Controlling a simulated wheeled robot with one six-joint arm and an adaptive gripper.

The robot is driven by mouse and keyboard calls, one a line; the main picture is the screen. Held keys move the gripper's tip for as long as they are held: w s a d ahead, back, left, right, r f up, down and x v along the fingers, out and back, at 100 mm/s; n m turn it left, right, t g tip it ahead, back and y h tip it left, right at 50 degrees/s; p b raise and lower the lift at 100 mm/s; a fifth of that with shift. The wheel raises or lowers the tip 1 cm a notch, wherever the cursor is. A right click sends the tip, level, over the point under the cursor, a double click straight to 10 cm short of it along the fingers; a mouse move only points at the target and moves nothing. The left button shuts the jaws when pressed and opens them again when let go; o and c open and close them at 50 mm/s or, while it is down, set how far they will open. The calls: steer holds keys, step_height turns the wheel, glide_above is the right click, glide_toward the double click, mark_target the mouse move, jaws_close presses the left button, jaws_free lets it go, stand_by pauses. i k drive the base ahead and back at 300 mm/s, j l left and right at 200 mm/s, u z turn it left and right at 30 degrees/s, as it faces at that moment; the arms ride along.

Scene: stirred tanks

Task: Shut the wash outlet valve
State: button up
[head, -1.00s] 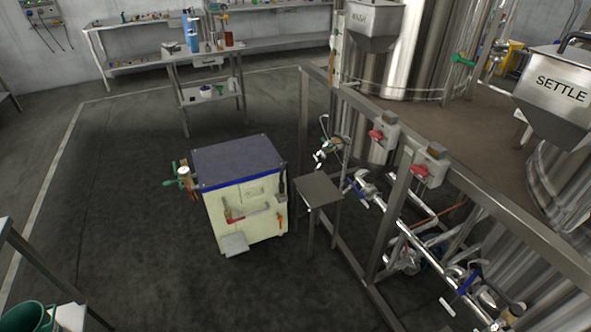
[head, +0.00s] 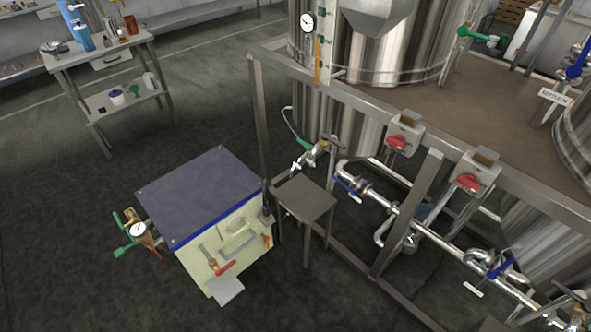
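The wash tank (head: 340,60) is the tall steel vessel on the platform at the upper middle; the earlier head view shows WASH on its hopper. Below the platform, a valve with a blue lever (head: 347,189) sits on the steel pipe near this tank. Its lever slants down to the right, roughly along the pipe run. A green-handled valve (head: 305,145) sits left of it, near the tank's bottom. I cannot tell for sure which of these is the wash outlet valve. My gripper is not in view.
A grey frame rail (head: 340,95) with red switches (head: 397,143) crosses before the pipes. Another blue-lever valve (head: 500,268) is lower right.

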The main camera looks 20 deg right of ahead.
mark_target(342, 184)
steer(key=i+j+z, duration=0.15)
steer(key=i, duration=0.3)
steer(key=i+j+z, duration=0.1)
steer(key=i, duration=0.3)
steer(key=i+j+z, duration=0.15)
steer(key=i+z, duration=0.25)
steer(key=i+j+z, duration=0.2)
steer(key=z, duration=0.25)
steer(key=i+j+z, duration=0.2)
steer(key=j+z, duration=0.2)
steer(key=l, duration=0.1)
